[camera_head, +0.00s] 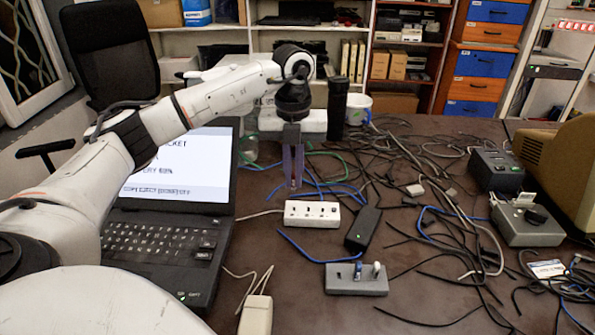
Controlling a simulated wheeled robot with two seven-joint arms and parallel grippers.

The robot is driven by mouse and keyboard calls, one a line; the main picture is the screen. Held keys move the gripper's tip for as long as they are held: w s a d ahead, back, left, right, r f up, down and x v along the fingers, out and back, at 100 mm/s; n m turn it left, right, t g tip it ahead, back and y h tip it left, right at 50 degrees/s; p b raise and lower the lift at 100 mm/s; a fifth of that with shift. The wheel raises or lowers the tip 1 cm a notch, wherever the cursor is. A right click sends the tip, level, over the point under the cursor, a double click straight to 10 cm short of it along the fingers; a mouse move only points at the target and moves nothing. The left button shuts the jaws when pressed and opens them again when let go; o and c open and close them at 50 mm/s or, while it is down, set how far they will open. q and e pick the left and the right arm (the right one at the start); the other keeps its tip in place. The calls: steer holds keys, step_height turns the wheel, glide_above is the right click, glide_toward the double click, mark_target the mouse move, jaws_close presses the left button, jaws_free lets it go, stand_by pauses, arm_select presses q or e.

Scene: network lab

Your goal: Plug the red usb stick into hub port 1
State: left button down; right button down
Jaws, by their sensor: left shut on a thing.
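My left gripper (292,184) points straight down behind the white hub (325,221), with its fingertips close together above the table. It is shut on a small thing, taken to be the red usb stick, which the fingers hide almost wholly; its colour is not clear. The hub lies on the table with a row of dark ports on its top, and the gripper is apart from it. A grey holder (340,286) nearer the front carries a blue-and-white stick (357,270) and a white stick (377,268), both upright. My right gripper is not in view.
An open laptop (160,240) stands at the left under my left arm. A black adapter (362,228) lies right of the hub. Tangled cables (440,190) cover the right side. A black cylinder (337,108) stands behind.

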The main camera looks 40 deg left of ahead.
mark_target(294, 187)
arm_select(q)
step_height(294, 187, down, 2)
steer(key=shift+b, duration=0.85)
step_height(294, 187, down, 2)
steer(key=shift+f+b, duration=0.1)
steer(key=shift+b, duration=0.95)
steer(key=shift+f+b, duration=0.25)
steer(key=shift+b, duration=0.05)
steer(key=shift+f, duration=0.15)
steer(key=shift+f, duration=0.75)
steer(key=c, duration=1.8)
jaws_free()
